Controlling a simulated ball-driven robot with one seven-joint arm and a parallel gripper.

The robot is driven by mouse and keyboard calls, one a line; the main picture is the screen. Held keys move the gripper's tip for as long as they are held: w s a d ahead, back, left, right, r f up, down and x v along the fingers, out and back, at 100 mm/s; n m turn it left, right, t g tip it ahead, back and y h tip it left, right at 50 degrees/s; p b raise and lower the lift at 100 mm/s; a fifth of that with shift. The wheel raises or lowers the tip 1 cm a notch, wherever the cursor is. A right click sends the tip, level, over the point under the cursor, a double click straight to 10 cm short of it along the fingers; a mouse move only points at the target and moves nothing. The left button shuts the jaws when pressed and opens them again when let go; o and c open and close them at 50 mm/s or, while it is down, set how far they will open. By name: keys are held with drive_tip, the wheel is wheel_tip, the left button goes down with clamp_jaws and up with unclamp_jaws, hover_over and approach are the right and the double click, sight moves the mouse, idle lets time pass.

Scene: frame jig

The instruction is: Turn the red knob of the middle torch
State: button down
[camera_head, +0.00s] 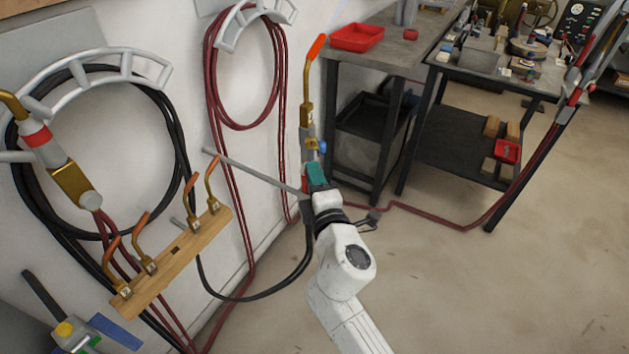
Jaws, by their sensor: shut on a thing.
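The middle torch (306,116) stands upright near the wall, with an orange tip, a brass body and a blue knob (322,147) on its right side. Its red knob (304,184) shows only as a small red patch low on the torch, at the left edge of my gripper. My gripper (317,174), with teal fingers, is at the torch's lower end, just below the blue knob. It is shut on the red knob, mostly hidden by the fingers and my wrist.
A grey rod (250,170) runs from the wall to the torch. Hoses hang on wall racks (80,70). A wooden rack (175,262) with several copper nozzles is at left. A dark workbench (385,50) with a red tray (357,37) stands behind. Floor at right is mostly clear.

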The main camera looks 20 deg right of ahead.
idle(0.4)
drive_tip(key=c, duration=0.9)
unclamp_jaws()
drive_tip(key=s, duration=0.3)
drive_tip(key=s+a, duration=0.1)
drive_tip(key=s, duration=0.3)
drive_tip(key=s+b, duration=0.1)
drive_tip(key=s, duration=0.2)
drive_tip(key=shift+s+a, duration=0.3)
drive_tip(key=shift+s, duration=0.05)
